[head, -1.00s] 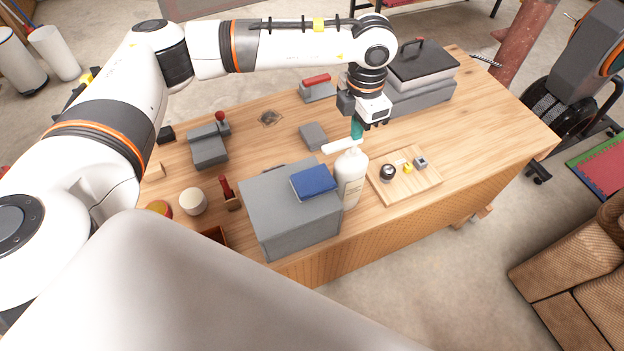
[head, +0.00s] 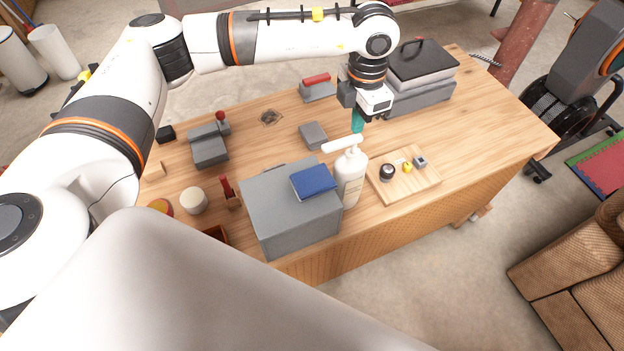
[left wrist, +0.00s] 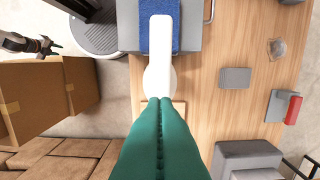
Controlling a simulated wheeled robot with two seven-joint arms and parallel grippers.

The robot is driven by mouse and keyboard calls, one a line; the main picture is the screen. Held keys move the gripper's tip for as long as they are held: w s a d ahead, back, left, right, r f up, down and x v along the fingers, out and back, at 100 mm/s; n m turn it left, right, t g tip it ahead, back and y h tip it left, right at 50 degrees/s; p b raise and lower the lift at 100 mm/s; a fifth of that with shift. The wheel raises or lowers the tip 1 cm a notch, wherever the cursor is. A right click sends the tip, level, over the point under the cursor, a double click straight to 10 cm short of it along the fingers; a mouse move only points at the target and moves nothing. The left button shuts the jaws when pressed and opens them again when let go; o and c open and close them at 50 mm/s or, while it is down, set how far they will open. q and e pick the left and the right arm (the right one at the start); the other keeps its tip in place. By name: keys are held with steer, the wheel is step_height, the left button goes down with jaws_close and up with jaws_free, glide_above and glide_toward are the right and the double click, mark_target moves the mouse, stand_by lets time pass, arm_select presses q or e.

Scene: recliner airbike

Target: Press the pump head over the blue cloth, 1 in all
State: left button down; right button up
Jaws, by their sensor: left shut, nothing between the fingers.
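A white pump bottle (head: 350,182) stands upright beside a grey box. Its white pump head (head: 342,144) has a long spout pointing left, over the blue cloth (head: 314,181) that lies on the box. In the left wrist view the pump head (left wrist: 161,50) reaches across the blue cloth (left wrist: 145,38). My left gripper (head: 357,123), with green fingers, is shut and empty just above the rear end of the pump head; whether it touches is unclear. Its fingertips also show in the left wrist view (left wrist: 160,102). My right gripper (left wrist: 45,46) appears small at the upper left there.
The grey box (head: 290,218) stands at the table's front edge, left of the bottle. A wooden tray (head: 405,188) with small items lies to the right. A small grey block (head: 313,135) and a large grey case (head: 420,97) stand behind. Bare tabletop (head: 490,130) lies at right.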

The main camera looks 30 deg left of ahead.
arm_select(q)
step_height(320, 180, up, 6)
steer(key=shift+f+p, duration=0.1)
steer(key=shift+p, duration=0.85)
